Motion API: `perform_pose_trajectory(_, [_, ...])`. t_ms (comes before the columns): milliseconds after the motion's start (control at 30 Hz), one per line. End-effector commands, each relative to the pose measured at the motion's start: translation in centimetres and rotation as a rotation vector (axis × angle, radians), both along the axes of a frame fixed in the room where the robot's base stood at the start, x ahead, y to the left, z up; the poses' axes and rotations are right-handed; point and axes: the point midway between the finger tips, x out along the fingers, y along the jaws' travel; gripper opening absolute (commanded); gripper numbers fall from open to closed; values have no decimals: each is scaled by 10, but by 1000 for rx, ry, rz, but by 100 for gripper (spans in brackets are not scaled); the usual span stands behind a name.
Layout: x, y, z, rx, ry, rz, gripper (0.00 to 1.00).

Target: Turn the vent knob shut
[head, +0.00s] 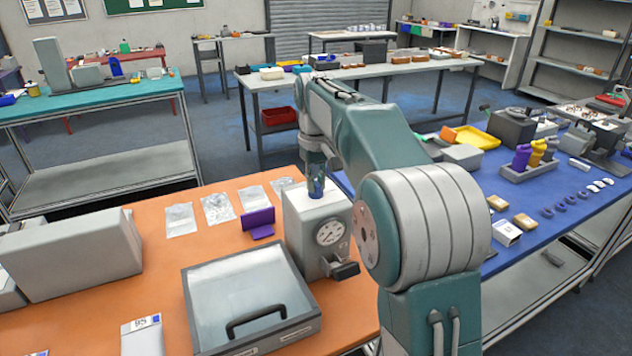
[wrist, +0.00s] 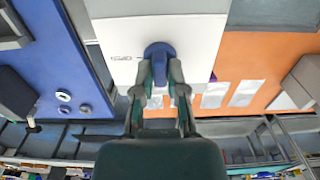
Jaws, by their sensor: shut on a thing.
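The vent knob is a blue round knob (wrist: 160,48) on the pale top face of a box (wrist: 205,40) in the wrist view. The box (head: 297,232) stands on the orange table in the head view, with a round dial gauge (head: 330,232) on its front. My gripper (wrist: 160,78) points down from above, its fingers closed on the knob from both sides. In the head view my gripper (head: 316,187) is at the box top, where the knob is mostly hidden. A small dark marking (wrist: 122,57) lies beside the knob, too small to read.
A grey case with a clear lid and black handle (head: 256,318) sits in front of the box. A purple stand (head: 258,222) and clear bags (head: 217,208) lie to its left. The blue table (head: 510,245) is at the right, with several small items.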

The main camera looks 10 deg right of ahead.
Motion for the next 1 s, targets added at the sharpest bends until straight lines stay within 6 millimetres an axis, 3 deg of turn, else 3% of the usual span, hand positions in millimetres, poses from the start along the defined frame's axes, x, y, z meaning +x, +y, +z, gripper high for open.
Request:
perform_pose_trajectory(67, [2, 1, 0, 1, -9, 2, 0])
perform_pose_trajectory(100, [2, 1, 0, 1, -9, 2, 22])
perform_pose_trajectory(167, [2, 1, 0, 1, -8, 1, 48])
perform_pose_trajectory(200, [2, 1, 0, 1, -8, 1, 51])
perform_pose_trajectory(633, [1, 0, 7, 0, -4, 0, 51])
perform_pose_trajectory(1000, [3, 1, 69, 0, -5, 0, 51])
